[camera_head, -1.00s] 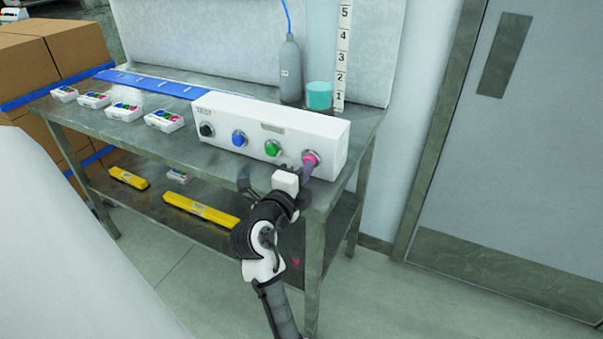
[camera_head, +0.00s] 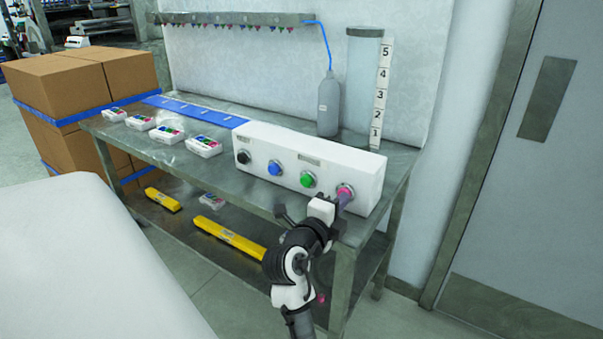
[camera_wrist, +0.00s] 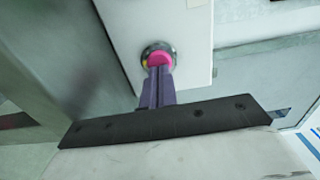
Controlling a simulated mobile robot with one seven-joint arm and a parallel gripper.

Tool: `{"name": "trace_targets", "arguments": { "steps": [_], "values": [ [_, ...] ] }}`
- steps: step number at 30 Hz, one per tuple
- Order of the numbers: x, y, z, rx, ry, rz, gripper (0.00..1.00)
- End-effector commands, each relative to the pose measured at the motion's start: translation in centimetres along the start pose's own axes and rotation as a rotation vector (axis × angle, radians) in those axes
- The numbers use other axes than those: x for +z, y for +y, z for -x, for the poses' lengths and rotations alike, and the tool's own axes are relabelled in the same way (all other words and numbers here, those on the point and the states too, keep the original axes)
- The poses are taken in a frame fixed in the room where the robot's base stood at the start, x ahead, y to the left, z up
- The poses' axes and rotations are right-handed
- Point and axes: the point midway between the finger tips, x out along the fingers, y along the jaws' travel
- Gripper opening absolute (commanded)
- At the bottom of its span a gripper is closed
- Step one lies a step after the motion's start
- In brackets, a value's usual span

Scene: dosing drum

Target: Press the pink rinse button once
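The pink button (camera_head: 346,190) is the rightmost on the front of a white control box (camera_head: 365,177). In the wrist view the pink button (camera_wrist: 158,60) sits in a round metal collar. My gripper (camera_head: 343,202) is in front of it, and its purple fingers (camera_wrist: 157,72) lie side by side, shut with nothing seen between them. The fingertips overlap the button's lower edge in the wrist view. They are at or very near its face; I cannot tell whether it is pressed in.
Green (camera_head: 308,180), blue (camera_head: 274,168) and black (camera_head: 243,157) buttons lie left of the pink one. A clear cylinder (camera_head: 362,85) with a numbered scale (camera_head: 381,90) and a grey bottle (camera_head: 328,107) stand behind the box. Several small white trays (camera_head: 203,146) sit at the left.

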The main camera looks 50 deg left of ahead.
Motion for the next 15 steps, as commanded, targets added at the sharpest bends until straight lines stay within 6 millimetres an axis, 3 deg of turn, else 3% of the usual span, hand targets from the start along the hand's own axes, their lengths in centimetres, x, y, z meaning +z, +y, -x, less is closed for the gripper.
{"name": "trace_targets", "arguments": {
  "steps": [1, 7, 15],
  "values": [
    [-0.5, -0.9, -0.9, -0.022, 0.008, -0.006, 0.00],
    [-0.5, -1.3, 0.7, -0.021, 0.008, -0.004, 0.00],
    [-0.2, -0.2, 6.1, -0.022, 0.001, -0.005, 0.00]
  ]
}}
